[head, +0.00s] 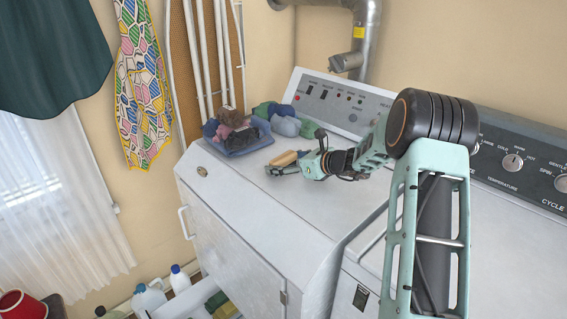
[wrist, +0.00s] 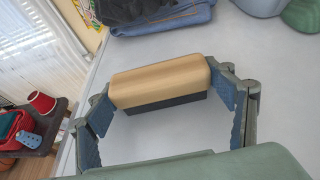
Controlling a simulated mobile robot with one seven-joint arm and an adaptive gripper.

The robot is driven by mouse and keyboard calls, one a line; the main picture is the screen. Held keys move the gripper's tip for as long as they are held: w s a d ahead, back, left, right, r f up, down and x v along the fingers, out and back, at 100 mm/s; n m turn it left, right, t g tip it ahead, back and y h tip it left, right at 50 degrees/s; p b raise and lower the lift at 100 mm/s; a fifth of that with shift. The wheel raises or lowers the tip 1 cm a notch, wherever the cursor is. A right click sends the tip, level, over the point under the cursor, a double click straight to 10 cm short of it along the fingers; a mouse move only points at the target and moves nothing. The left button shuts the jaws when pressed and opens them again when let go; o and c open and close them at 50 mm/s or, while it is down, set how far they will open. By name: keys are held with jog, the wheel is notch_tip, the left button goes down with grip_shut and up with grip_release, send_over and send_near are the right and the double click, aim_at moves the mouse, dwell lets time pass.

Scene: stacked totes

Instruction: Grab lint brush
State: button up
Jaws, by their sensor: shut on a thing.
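The lint brush (wrist: 160,82) has a pale wooden back and dark bristles on its underside. In the wrist view it lies lengthwise between the two blue-grey fingers of my gripper (wrist: 166,92), one finger against each end. In the head view the brush (head: 285,158) is at or just above the white top of the left machine, at the end of my arm. My gripper (head: 284,166) is shut on it. I cannot tell whether the brush still touches the surface.
Folded and rolled clothes (head: 245,128) lie on the machine top (head: 290,205) behind the brush, near the back left. The control panel (head: 335,103) rises at the back. The front part of the top is clear. Bottles (head: 150,298) stand on the floor at left.

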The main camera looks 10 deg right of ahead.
jog(key=shift+c, duration=1.4)
